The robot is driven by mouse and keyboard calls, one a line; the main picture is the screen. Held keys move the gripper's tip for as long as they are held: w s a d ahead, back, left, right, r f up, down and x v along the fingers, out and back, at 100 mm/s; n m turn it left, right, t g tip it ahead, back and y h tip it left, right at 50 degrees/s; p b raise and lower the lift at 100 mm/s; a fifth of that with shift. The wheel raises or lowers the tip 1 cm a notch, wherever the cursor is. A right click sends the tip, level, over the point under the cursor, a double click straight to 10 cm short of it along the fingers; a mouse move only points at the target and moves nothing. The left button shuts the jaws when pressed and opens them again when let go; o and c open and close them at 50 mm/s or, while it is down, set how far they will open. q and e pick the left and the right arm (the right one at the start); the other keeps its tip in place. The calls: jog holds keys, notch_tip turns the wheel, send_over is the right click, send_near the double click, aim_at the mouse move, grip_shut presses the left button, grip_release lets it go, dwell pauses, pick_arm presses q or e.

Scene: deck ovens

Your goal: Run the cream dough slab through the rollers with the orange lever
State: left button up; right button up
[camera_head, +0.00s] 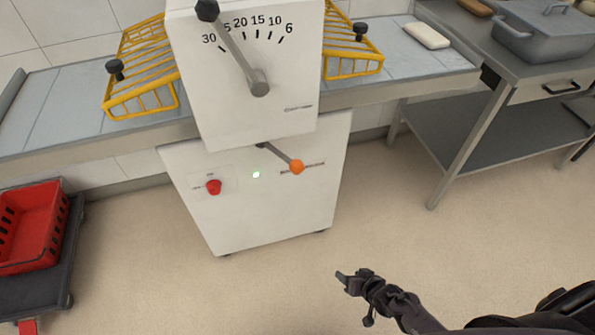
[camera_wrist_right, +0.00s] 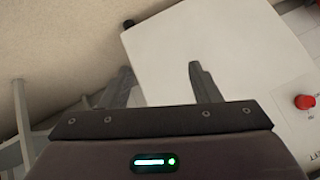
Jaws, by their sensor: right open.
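The cream dough slab (camera_head: 428,35) lies flat on the right conveyor bed (camera_head: 400,62) of the white dough sheeter (camera_head: 250,110). The lever with the orange ball (camera_head: 297,167) sticks out low on the sheeter's front and points down to the right. My right gripper (camera_head: 344,278) is low in front of the machine, below and right of the orange ball and apart from it. In the right wrist view its fingers (camera_wrist_right: 162,72) are spread and empty, with the white cabinet beyond. The rollers are hidden inside the housing. My left gripper is out of view.
Yellow wire guards (camera_head: 148,75) stand on both sides of the housing. A red crate (camera_head: 35,225) is on a dolly at left. A steel table (camera_head: 490,95) stands at right. The floor between is clear.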

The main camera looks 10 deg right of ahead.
jog(key=w+r+m+t+y, duration=0.1)
jog(key=w+r+t+y, duration=0.15)
jog(key=w+r, duration=0.6)
jog(key=m+t+y+b, duration=0.2)
jog(key=t+y+b, duration=0.1)
jog(key=y, duration=0.4)
send_near(296, 167)
jog(key=w+a+f, duration=0.1)
jog(key=w, duration=0.2)
jog(key=x, duration=0.7)
jog(key=shift+w+a+f, duration=0.25)
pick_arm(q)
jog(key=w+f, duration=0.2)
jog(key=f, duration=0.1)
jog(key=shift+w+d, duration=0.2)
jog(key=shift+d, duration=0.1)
pick_arm(e)
grip_shut()
